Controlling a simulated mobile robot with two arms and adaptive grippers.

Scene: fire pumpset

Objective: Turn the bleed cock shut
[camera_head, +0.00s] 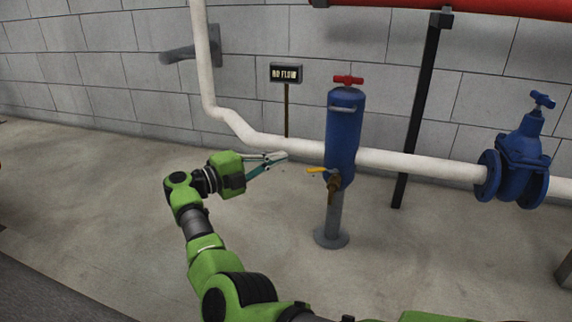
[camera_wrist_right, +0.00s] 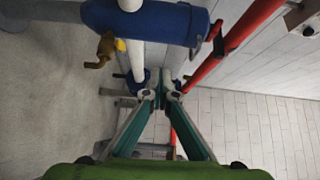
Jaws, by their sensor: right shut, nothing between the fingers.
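The bleed cock is a brass valve (camera_head: 334,186) low on the front of the blue upright cylinder (camera_head: 343,130). Its yellow lever (camera_head: 317,170) sticks out to the left, roughly level. My right gripper (camera_head: 283,156) is left of the lever, its fingers pointing right, apart from the cock. It is shut and empty. In the right wrist view the brass cock (camera_wrist_right: 104,49) hangs at upper left, with a bit of the yellow lever (camera_wrist_right: 120,45) showing. The fingertips (camera_wrist_right: 160,96) meet at mid-picture, clear of it. My left gripper is out of view.
A white pipe (camera_head: 420,165) runs along the wall behind the cylinder. A blue gate valve (camera_head: 522,155) is at right. A small "NO FLOW" sign (camera_head: 286,73) stands behind. A red handle (camera_head: 348,80) tops the cylinder. A black post (camera_head: 420,115) is behind. Floor is clear around the grey pedestal (camera_head: 333,225).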

